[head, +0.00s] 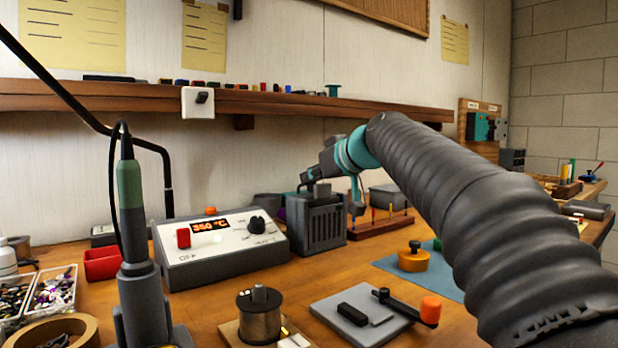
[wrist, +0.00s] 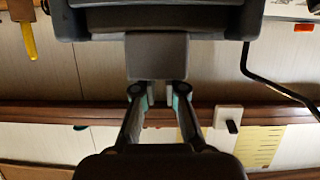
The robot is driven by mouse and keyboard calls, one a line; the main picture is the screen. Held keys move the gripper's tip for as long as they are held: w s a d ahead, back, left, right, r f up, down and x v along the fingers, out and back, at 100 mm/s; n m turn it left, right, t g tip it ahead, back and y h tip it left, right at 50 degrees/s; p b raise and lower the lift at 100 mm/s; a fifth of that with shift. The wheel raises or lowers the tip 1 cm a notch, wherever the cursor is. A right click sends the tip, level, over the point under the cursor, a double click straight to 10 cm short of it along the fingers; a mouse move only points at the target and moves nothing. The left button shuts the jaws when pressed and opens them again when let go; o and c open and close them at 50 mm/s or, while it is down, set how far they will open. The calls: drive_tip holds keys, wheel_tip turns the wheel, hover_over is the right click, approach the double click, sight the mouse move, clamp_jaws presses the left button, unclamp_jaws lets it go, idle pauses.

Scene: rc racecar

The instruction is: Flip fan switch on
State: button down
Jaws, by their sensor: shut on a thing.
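The fan (head: 318,228) is a dark grey box with a slatted grille, standing on the bench right of the soldering station. My gripper (head: 316,184) is at the top of this box, with my arm reaching in from the right. In the wrist view, the dark body of the fan (wrist: 160,22) fills the top. A grey block (wrist: 157,56) projects from it, and my gripper (wrist: 157,92) is shut on this block. I cannot tell whether this block is the switch itself or which way the switch is set.
The soldering station (head: 222,248) with a lit display stands left of the fan. A soldering iron (head: 130,190) stands upright in front. A white wall switch (head: 198,102) is on the shelf edge and shows in the wrist view (wrist: 228,116). A rack (head: 380,228) is close behind right.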

drive_tip(key=shift+w+d+f+m+g+y, duration=0.1)
drive_tip(key=shift+w+d+m+g+y, duration=0.25)
drive_tip(key=shift+m+y, duration=0.4)
drive_tip(key=shift+w+d+f+m+g+y, duration=0.15)
drive_tip(key=shift+d+m+g+y, duration=0.25)
drive_tip(key=shift+m, duration=0.55)
drive_tip(key=c, duration=1.2)
unclamp_jaws()
drive_tip(key=shift+c, duration=0.2)
drive_tip(key=v, duration=1.2)
